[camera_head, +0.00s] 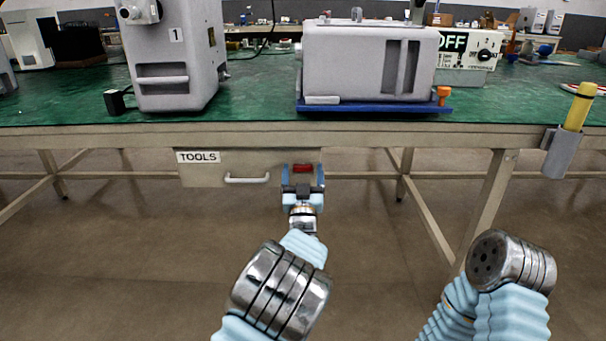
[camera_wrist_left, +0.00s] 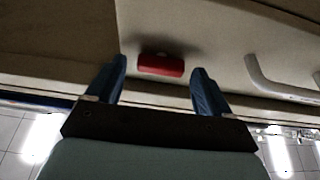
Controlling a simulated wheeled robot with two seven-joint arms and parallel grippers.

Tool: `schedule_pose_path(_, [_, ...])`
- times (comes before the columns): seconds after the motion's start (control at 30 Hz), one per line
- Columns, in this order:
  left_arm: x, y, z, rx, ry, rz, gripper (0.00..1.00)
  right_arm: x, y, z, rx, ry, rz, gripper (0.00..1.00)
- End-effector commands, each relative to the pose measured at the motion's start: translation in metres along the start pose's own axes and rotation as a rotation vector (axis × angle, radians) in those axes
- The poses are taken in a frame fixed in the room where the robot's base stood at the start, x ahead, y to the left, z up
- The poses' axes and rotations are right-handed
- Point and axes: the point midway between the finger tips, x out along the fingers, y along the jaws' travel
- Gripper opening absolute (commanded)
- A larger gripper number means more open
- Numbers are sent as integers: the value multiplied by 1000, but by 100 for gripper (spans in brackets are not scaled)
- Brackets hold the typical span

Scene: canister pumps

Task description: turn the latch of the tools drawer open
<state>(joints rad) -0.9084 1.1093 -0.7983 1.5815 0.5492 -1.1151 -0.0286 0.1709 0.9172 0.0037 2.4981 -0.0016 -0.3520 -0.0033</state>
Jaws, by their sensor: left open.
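The tools drawer (camera_head: 215,174) hangs under the front edge of the table, with a white TOOLS label (camera_head: 198,157) and a pale bar handle (camera_head: 247,179). The handle also shows at the right in the left wrist view (camera_wrist_left: 275,88). The red latch (camera_head: 303,169) is at the drawer's right end. In the left wrist view the latch (camera_wrist_left: 161,65) lies lengthwise across the gap between the fingers. My left gripper (camera_head: 303,174) is open, its blue fingers on either side of the latch and apart from it. My right gripper is out of view; only part of that arm shows.
The green table (camera_head: 255,100) carries a canister unit marked 1 (camera_head: 175,55) and a grey unit on a blue base (camera_head: 365,60). A holder (camera_head: 562,153) with a yellow tool hangs at the right edge. Table legs stand below; floor space is clear.

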Motion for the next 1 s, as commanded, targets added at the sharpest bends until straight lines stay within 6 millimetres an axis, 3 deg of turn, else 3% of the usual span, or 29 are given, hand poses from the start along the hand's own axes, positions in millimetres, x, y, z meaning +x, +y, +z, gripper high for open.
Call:
schedule_pose_path(0.07, [0,0,0,0,0,0,81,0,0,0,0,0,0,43])
schedule_pose_path(0.43, [0,0,0,0,0,0,26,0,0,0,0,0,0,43])
schedule_pose_path(0.77, [-1,-1,2,41,0,17,25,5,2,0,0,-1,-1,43])
schedule_pose_path(1.0, [-1,-2,2,175,2,72,25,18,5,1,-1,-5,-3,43])
